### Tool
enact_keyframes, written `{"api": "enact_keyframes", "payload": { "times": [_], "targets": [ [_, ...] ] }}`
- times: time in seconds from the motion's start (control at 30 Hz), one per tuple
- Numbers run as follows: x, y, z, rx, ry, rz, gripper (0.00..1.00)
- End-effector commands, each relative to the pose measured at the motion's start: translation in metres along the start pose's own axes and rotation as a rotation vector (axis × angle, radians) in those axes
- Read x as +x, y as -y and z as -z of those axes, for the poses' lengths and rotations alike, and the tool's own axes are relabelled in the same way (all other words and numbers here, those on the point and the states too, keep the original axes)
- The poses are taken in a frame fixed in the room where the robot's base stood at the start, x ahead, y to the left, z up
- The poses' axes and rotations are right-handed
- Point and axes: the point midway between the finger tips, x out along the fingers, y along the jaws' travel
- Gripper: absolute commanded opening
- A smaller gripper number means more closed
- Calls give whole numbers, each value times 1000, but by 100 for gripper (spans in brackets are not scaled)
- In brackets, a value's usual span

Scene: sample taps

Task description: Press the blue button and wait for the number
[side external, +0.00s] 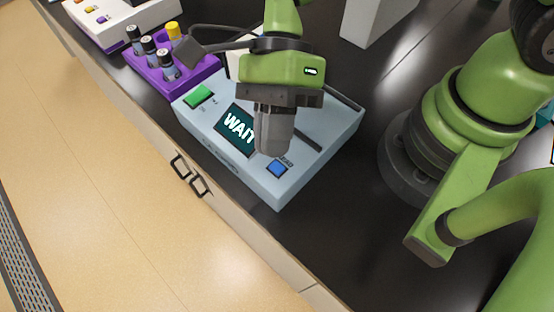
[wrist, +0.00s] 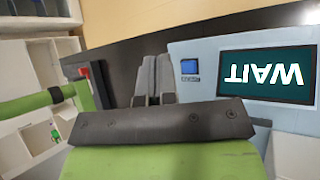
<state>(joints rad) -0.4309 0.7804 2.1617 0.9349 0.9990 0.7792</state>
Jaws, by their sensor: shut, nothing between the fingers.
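A pale blue device (side external: 235,171) lies on the dark bench. Its screen (side external: 236,128) reads "WAIT"; the screen also shows upside down in the wrist view (wrist: 268,75). The blue button (side external: 277,168) is near the device's front right corner. In the wrist view the blue button (wrist: 190,67) is to the right of my fingertips, with a small label under it. My gripper (side external: 271,152) is shut and empty, pointing down over the device beside the blue button. It partly covers the screen's right end. The button looks uncovered; I cannot tell the fingertips' exact height.
A green button (side external: 198,96) is at the device's left end. A purple rack (side external: 190,82) with several capped vials stands beyond it. A white box (side external: 372,20) stands at the back. The bench's front edge runs close to the device.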

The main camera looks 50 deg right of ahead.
Motion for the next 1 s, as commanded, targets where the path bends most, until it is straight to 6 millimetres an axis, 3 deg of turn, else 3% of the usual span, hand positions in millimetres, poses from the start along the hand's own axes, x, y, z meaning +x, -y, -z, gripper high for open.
{"api": "enact_keyframes", "payload": {
  "times": [0.3,1.0],
  "targets": [
    [-16,-12,-12,0,1,1,0],
    [-16,-12,-12,1,1,0,0]
  ]
}}
